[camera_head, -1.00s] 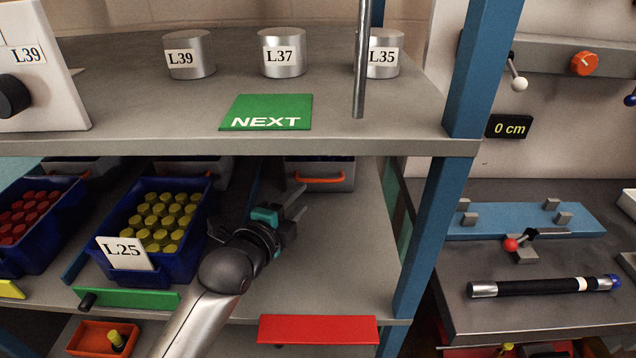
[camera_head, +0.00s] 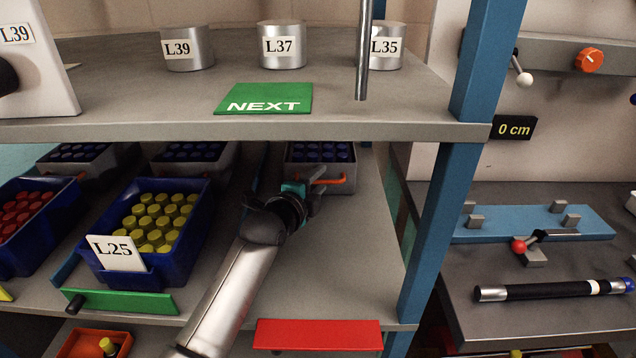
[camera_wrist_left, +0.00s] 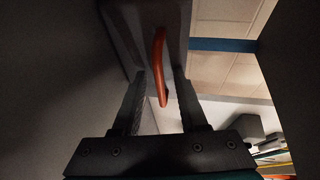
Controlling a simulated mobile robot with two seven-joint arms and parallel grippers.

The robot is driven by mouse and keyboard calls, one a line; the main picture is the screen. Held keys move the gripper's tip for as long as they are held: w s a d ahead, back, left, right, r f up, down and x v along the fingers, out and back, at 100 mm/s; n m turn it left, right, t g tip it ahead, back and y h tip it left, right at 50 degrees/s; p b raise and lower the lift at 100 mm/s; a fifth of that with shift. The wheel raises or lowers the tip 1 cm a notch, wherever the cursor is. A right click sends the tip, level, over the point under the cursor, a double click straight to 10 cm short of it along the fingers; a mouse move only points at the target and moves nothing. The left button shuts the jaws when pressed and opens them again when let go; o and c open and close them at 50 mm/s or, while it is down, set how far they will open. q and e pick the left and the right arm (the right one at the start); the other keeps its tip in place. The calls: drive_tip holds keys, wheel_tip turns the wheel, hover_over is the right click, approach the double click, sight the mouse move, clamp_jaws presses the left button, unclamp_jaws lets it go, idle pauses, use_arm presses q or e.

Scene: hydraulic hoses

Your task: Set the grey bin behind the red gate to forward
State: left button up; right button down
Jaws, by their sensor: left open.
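The grey bin (camera_head: 304,172) holds blue-capped items and stands at the back of the lower shelf lane, under the upper shelf. It has an orange handle (camera_head: 338,181) on its front. The red gate (camera_head: 318,335) lies at the shelf's front edge below that lane. My left gripper (camera_head: 322,183) reaches over the gate into the lane and is at the bin's front. In the left wrist view the open fingers (camera_wrist_left: 161,85) are on either side of the orange handle (camera_wrist_left: 159,50), with a gap visible; contact cannot be told. My right gripper is not in view.
A blue bin (camera_head: 120,270) with yellow caps and an L25 card stands left of my arm, behind a green gate (camera_head: 125,301). The upper shelf (camera_head: 200,128) is close above my gripper. A blue post (camera_head: 440,220) bounds the right side. The lane before the grey bin is clear.

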use_arm(q)
drive_tip(key=shift+c, duration=0.2)
clamp_jaws()
idle(1.1)
